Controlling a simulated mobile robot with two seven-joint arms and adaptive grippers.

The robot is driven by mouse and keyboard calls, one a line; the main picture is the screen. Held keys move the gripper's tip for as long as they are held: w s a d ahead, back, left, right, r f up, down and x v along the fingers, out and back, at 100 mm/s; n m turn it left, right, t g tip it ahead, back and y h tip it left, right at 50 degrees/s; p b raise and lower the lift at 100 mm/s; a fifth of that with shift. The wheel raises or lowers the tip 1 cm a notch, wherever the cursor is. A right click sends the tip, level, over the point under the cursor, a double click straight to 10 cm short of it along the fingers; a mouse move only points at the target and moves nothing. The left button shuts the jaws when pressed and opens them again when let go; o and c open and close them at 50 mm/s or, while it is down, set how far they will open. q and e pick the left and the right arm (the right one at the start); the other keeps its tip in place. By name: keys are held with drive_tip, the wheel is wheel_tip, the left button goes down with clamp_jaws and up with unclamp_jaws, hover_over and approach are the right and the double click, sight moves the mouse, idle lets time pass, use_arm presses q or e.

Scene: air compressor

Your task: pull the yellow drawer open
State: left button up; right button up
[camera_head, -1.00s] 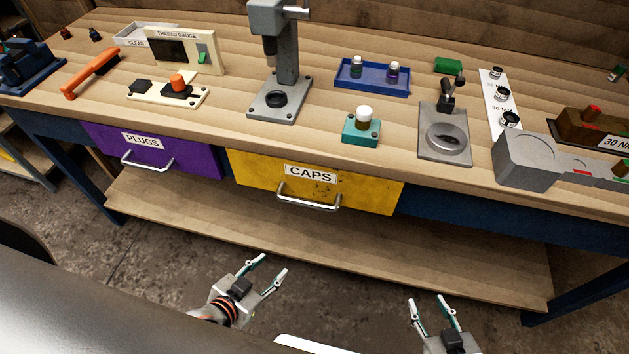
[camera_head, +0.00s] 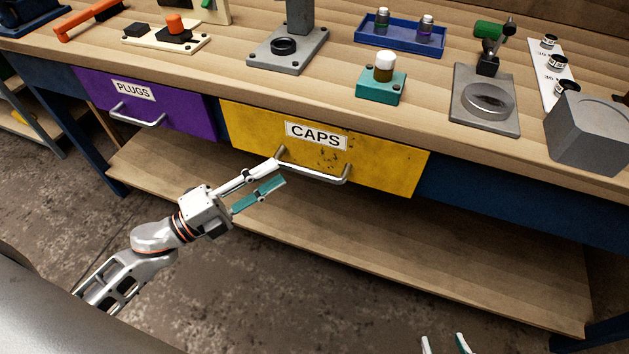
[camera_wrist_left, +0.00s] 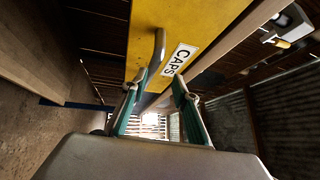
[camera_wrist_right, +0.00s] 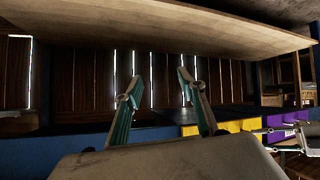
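The yellow drawer (camera_head: 390,170), labelled CAPS, sits flush under the bench top; its front also shows in the left wrist view (camera_wrist_left: 195,20). Its metal bar handle (camera_head: 320,177) runs along the lower front. My left gripper (camera_head: 281,172) is open, close to the left end of the handle. In the left wrist view the handle (camera_wrist_left: 157,50) lies ahead of the fingers, near the left fingertip; I cannot tell whether they touch. My right gripper (camera_head: 442,343) is open and empty at the bottom edge, away from the drawer; its fingers show in the right wrist view (camera_wrist_right: 158,85).
A purple PLUGS drawer (camera_head: 190,112) with its own handle is to the left. A lower wooden shelf (camera_head: 450,265) runs beneath the drawers. On the bench stand a teal block (camera_head: 381,88), a blue tray (camera_head: 400,45) and a grey press (camera_head: 288,52).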

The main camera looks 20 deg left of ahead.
sight(307, 169)
use_arm(q)
drive_tip(key=w+d+m, duration=0.1)
drive_tip(key=d, duration=0.1)
drive_tip(key=w+d+m+g+h, duration=0.1)
drive_tip(key=w+d, duration=0.1)
drive_tip(key=w+d+m+g, duration=0.1)
drive_tip(key=d, duration=0.1)
drive_tip(key=shift+w+d+f+m+h, duration=0.25)
drive_tip(key=shift+d+m+h, duration=0.05)
drive_tip(key=shift+d+h, duration=0.1)
drive_tip(key=shift+b, duration=0.3)
clamp_jaws()
